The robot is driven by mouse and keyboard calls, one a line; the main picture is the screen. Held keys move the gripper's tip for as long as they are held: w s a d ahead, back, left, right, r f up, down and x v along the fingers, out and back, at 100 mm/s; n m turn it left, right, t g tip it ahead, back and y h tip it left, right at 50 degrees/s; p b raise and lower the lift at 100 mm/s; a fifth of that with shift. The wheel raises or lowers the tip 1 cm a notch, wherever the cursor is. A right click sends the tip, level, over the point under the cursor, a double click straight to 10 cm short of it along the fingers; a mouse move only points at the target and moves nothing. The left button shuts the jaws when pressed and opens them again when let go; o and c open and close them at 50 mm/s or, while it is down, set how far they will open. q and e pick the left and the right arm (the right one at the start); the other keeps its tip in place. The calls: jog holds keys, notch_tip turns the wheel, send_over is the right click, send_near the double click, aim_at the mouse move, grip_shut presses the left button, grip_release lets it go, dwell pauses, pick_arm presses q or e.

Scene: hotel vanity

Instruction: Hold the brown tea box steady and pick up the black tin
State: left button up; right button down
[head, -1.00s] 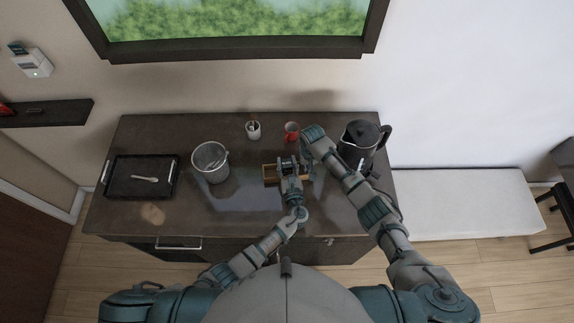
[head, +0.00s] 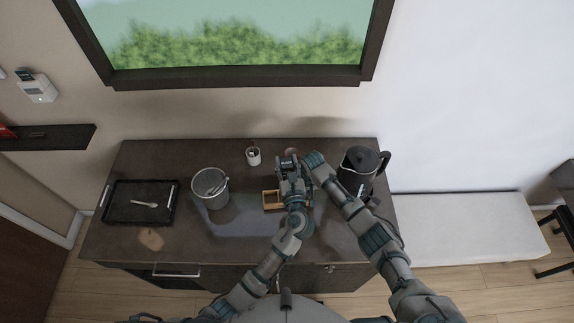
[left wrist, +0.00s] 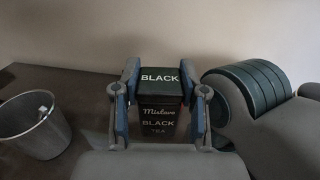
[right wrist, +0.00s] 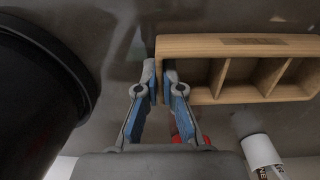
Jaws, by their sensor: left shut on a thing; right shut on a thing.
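The brown tea box (head: 272,200) is a small wooden tray with compartments on the dark vanity top. In the right wrist view, the compartments of the box (right wrist: 240,41) that I see look empty. My right gripper (right wrist: 161,75) is shut on the box's end wall, one finger on each side. The black tin (left wrist: 160,105), lettered "BLACK" and "TEA", stands upright between the fingers of my left gripper (left wrist: 158,80), which is shut on it. In the head view my left gripper (head: 288,160) is above and beyond the box; my right fingers are hidden there.
A kettle (head: 358,172) stands close to my right arm. A metal bucket (head: 209,188) and a black tray (head: 120,205) with a spoon are at left.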

jog(key=c, duration=1.2)
grip_release()
jog(key=shift+c, duration=0.2)
notch_tip(320, 180, up, 12)
jog(key=shift+f, duration=0.15)
